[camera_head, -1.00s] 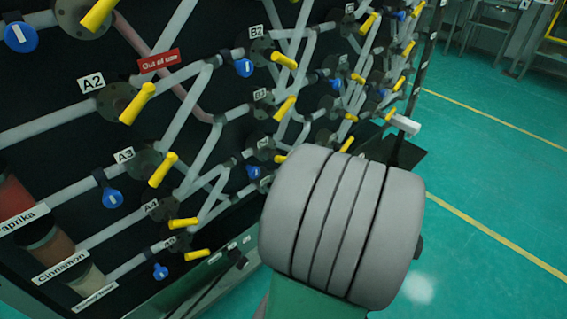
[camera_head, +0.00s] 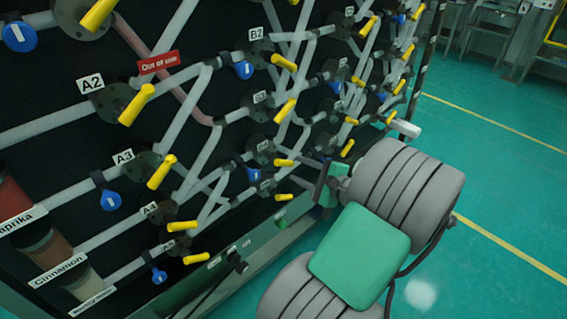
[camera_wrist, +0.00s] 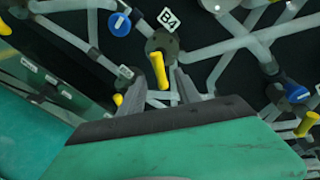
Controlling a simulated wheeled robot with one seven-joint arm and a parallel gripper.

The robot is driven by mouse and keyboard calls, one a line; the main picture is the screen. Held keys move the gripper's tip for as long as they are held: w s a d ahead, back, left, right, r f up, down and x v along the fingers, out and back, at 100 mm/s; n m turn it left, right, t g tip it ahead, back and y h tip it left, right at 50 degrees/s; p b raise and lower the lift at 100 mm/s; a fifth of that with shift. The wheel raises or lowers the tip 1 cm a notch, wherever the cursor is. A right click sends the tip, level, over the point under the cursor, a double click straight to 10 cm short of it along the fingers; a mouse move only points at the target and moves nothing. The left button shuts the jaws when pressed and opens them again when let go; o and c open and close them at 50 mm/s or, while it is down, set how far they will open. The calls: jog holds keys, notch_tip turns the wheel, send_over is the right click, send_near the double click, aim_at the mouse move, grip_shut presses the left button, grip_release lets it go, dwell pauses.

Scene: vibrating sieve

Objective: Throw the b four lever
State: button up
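The B4 lever (camera_wrist: 159,70) is a yellow handle on a dark round hub, beside the white B4 label (camera_wrist: 168,19) in the wrist view. It hangs down from the hub in that view. In the head view, the B4 lever (camera_head: 284,162) sticks out to the right of its hub. My gripper (camera_wrist: 160,82) is open, with one dark finger on each side of the lever in the wrist picture. I cannot tell whether the lever is fully between the fingers or still beyond them. No contact shows.
Other yellow levers are close by, including the B3 lever (camera_head: 285,110) above and the B5 lever (camera_head: 284,197) below. Blue tags (camera_wrist: 119,24) and grey pipes (camera_wrist: 230,42) surround the hub. Open green floor (camera_head: 500,180) lies to the right of the panel.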

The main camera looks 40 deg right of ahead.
aim_at(286, 164)
jog(key=x, duration=0.7)
jog(key=shift+w+f, duration=0.1)
jog(key=shift+w, duration=0.1)
jog(key=shift+c, duration=0.4)
